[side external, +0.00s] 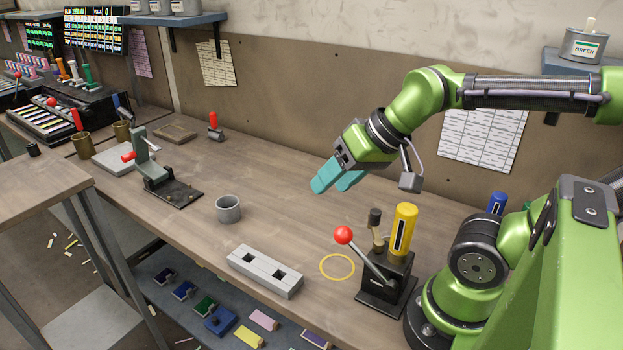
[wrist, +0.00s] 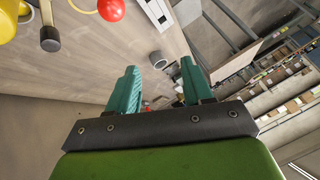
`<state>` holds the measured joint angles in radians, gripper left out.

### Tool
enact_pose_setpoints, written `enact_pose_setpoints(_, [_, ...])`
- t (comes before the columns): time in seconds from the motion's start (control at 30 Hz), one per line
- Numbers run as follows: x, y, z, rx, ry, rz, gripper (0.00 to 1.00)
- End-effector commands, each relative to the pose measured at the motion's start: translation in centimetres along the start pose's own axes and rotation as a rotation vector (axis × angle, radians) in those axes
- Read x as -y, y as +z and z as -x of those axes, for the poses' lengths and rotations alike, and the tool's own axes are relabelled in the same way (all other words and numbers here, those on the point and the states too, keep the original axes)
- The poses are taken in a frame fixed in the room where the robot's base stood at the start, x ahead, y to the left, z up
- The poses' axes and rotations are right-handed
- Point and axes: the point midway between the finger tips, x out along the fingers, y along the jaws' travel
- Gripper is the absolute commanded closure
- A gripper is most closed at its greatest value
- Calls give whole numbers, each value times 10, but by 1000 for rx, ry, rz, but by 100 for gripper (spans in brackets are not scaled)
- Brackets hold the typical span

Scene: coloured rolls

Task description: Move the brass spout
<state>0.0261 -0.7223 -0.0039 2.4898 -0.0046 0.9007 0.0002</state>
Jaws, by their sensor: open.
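The brass spout (side external: 378,243) stands on a black dispenser block (side external: 387,277) on the bench, with a dark cap (side external: 375,216) on its top. A yellow cylinder (side external: 403,229) rises beside it, and a lever with a red ball (side external: 343,235) is on the near side. My gripper (side external: 335,185), with teal fingers, is open and empty above the bench, up and left of the spout and apart from it. In the wrist view, the open fingers (wrist: 159,65) show no object held. The dark-capped, brass-coloured piece (wrist: 47,20) is at the top left there, partly cut off.
A yellow ring (side external: 337,279) is marked on the bench beside the dispenser. A grey two-hole block (side external: 265,271) and a grey cup (side external: 228,209) stand to the left. A green press (side external: 158,170) is farther left. Bare bench lies below my gripper.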

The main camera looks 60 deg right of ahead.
Motion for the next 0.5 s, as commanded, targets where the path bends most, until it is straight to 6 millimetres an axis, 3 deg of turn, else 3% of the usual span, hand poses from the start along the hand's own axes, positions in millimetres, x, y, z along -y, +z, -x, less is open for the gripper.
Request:
enact_pose_setpoints(0.1, [-24,-26,6,62,108,-40,50])
enact_pose_setpoints(0.2, [-48,-39,20,171,218,-61,50])
enact_pose_setpoints(0.33, [-74,-47,44,308,336,-94,50])
enact_pose_setpoints(0.5, [-84,-46,71,429,409,-131,50])
